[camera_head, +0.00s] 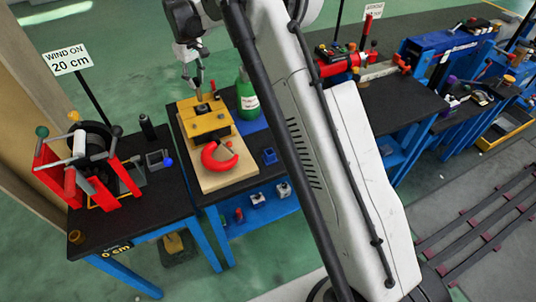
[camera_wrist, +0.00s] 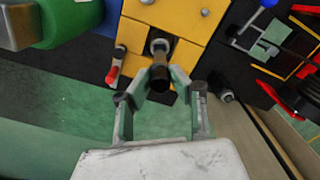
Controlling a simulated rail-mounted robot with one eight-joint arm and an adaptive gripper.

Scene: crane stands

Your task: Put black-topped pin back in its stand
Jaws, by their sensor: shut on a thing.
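The black-topped pin (camera_wrist: 160,76) stands between my fingertips in the wrist view, its dark end toward the camera. My gripper (camera_wrist: 161,84) is shut on it. Beyond the pin, a grey metal ring (camera_wrist: 159,47) shows on the yellow block (camera_wrist: 188,62); I cannot tell whether the pin is inside it. In the head view, my gripper (camera_head: 199,88) points down just above the yellow block (camera_head: 205,126), which sits on a wooden board. A small blue holder (camera_head: 270,156) stands on the same bench; I cannot tell whether it is the pin's stand.
A green bottle (camera_head: 247,102) stands right of the block. A red winch (camera_head: 88,170) stands on the left bench. Small holders (camera_head: 257,199) sit on the lower shelf. My arm hides part of the benches.

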